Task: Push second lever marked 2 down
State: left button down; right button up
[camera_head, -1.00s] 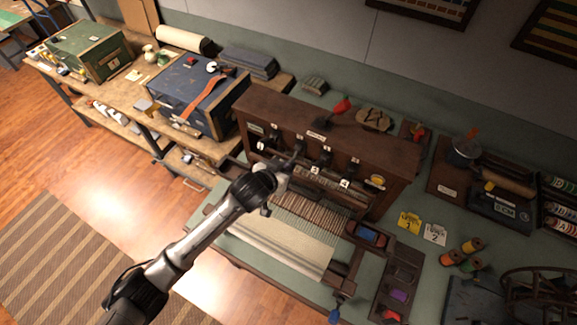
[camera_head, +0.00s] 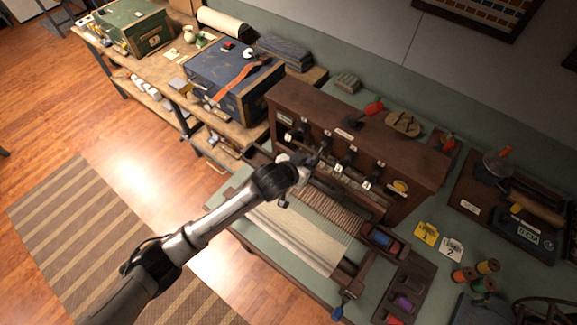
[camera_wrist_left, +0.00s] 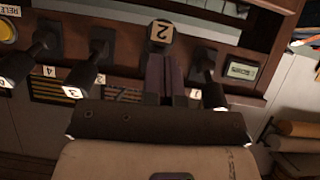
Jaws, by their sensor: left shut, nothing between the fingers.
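The wooden lever panel (camera_head: 330,125) stands at the back of the loom. The lever marked 2 (camera_wrist_left: 161,32) shows its numbered end in the wrist view, where the picture is upside down. Its end points opposite to the others, so it is tilted down. Lever 1 (camera_wrist_left: 212,90), lever 3 (camera_wrist_left: 90,65) and lever 4 (camera_wrist_left: 28,60) point the other way, up. My left gripper (camera_head: 312,158) is shut and empty, its fingers (camera_wrist_left: 165,75) directly in front of lever 2's base; contact is unclear.
A yellow button (camera_head: 400,186) is at the panel's right end. Stretched threads (camera_head: 300,235) lie below the panel. Yellow (camera_head: 427,233) and white (camera_head: 451,247) number cards lie to the right. A blue chest (camera_head: 225,75) stands on the left bench.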

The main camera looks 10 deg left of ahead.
pick_arm(q)
jog(key=p+v, duration=0.1)
jog(key=v, duration=1.1)
jog(key=shift+a+r, duration=0.2)
jog(key=shift+r, duration=0.35)
pick_arm(e)
jog(key=shift+w+a+r, duration=0.1)
jog(key=shift+a+r, duration=0.1)
jog(key=shift+r, duration=0.75)
jog(key=shift+d, duration=0.15)
